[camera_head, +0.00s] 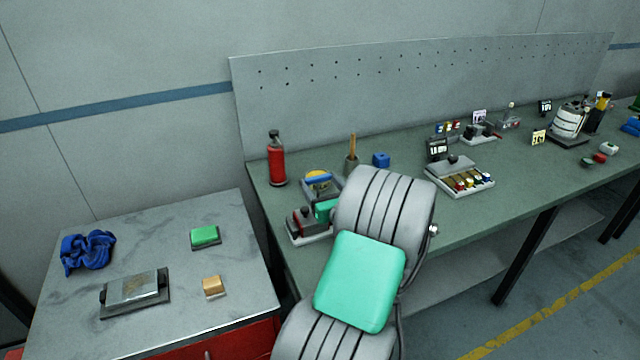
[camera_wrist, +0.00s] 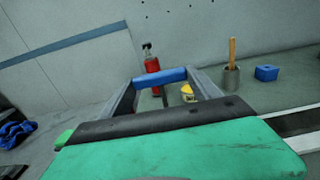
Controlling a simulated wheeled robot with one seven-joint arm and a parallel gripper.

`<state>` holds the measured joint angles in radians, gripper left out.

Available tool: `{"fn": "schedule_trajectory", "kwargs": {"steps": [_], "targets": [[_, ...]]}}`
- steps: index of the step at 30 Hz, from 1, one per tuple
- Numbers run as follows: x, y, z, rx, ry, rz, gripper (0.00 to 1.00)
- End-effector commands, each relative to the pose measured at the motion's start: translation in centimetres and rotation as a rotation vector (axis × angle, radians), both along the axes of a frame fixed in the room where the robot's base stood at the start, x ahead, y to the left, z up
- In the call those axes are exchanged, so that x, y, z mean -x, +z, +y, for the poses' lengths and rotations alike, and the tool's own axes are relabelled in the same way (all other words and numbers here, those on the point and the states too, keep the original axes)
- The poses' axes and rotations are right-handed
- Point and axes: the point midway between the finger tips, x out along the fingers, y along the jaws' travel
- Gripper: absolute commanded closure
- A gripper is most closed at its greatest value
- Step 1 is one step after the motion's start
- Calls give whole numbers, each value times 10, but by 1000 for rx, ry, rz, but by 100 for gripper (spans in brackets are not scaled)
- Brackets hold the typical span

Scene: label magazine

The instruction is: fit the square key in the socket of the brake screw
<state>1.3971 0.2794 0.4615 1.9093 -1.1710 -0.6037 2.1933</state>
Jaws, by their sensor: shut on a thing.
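My gripper (camera_wrist: 160,80) is shut on a blue bar, which looks like the handle of the square key (camera_wrist: 158,77). The bar lies crosswise between its grey fingers. In the head view the blue bar (camera_head: 319,180) shows just beyond my arm, over the left end of the long bench. The square end of the key cannot be made out. A round yellow part (camera_wrist: 188,92) shows past the bar, and a red block with a dark knob (camera_head: 303,219) stands on a pale base close by. The brake screw and its socket cannot be made out; my arm hides part of this area.
A red bottle (camera_head: 277,162), a cup with a wooden handle (camera_head: 351,164) and a blue block (camera_head: 381,159) stand behind my gripper. A tray of small bottles (camera_head: 460,178) is to the right. The left side table (camera_head: 185,272) holds a blue cloth (camera_head: 87,252) and several blocks.

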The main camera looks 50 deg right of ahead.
Motion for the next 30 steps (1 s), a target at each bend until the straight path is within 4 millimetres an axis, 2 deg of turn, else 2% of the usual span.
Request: {"fn": "schedule_trajectory", "kwargs": {"steps": [30], "targets": [[0, -22, 0, 1, 0, -1, 76]]}}
